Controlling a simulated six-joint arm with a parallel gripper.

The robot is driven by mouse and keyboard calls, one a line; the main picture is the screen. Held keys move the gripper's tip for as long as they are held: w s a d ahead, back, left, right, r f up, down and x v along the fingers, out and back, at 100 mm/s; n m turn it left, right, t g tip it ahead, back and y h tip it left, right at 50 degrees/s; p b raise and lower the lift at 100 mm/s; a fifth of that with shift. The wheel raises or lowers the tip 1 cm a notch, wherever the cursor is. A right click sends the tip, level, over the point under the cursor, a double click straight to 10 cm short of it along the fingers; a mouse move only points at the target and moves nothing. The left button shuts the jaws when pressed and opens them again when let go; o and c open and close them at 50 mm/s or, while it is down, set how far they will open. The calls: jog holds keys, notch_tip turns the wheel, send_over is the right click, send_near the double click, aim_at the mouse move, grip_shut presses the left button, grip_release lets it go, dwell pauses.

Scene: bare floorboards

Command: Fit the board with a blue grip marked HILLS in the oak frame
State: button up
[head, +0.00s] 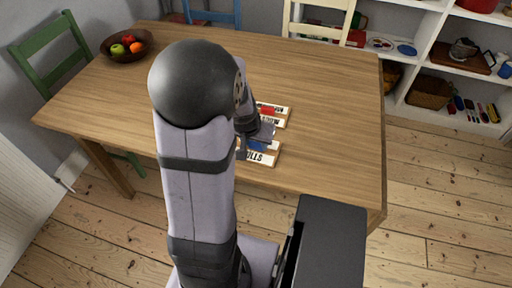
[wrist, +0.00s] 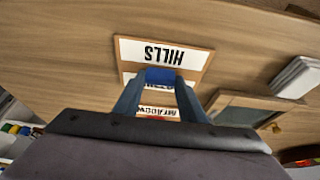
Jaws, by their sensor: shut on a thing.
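The HILLS board (wrist: 163,53), with a white label and wooden border, shows at the top middle of the wrist view. In the head view it (head: 259,157) is near the front of the table, partly covered by my gripper (head: 257,140). Its blue grip (wrist: 160,76) is between my fingertips, and my gripper (wrist: 161,80) is shut on it. Whether the board touches the table is unclear. A wooden frame with a greyish inside (wrist: 229,108), seemingly the oak frame, lies to the right in the wrist view. My arm hides that area in the head view.
A board with a red grip (head: 266,109) lies behind the HILLS board. Another label partly shows between my fingers. A pale stacked thing (wrist: 297,77) is at the right of the wrist view. A fruit bowl (head: 127,46) stands far left. The table's right side (head: 335,110) is clear.

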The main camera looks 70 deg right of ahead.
aim_at(255, 145)
jog(key=shift+r, duration=0.1)
notch_tip(255, 145, up, 10)
jog(key=p, duration=0.1)
jog(key=w+d+f+p, duration=0.1)
jog(key=w+d+p, duration=0.4)
jog(key=w, duration=0.6)
jog(key=w+d+f+p, duration=0.1)
jog(key=w+d+p, duration=0.5)
jog(key=w, duration=0.5)
jog(key=shift+d+p, duration=0.25)
jog(key=shift+p, duration=0.3)
jog(key=shift+f+b, duration=0.2)
jog(key=shift+b, duration=0.25)
jog(key=shift+f+b, duration=2.1)
jog(key=shift+f, duration=0.35)
jog(key=shift+f+b, duration=0.8)
jog(key=shift+b, duration=0.05)
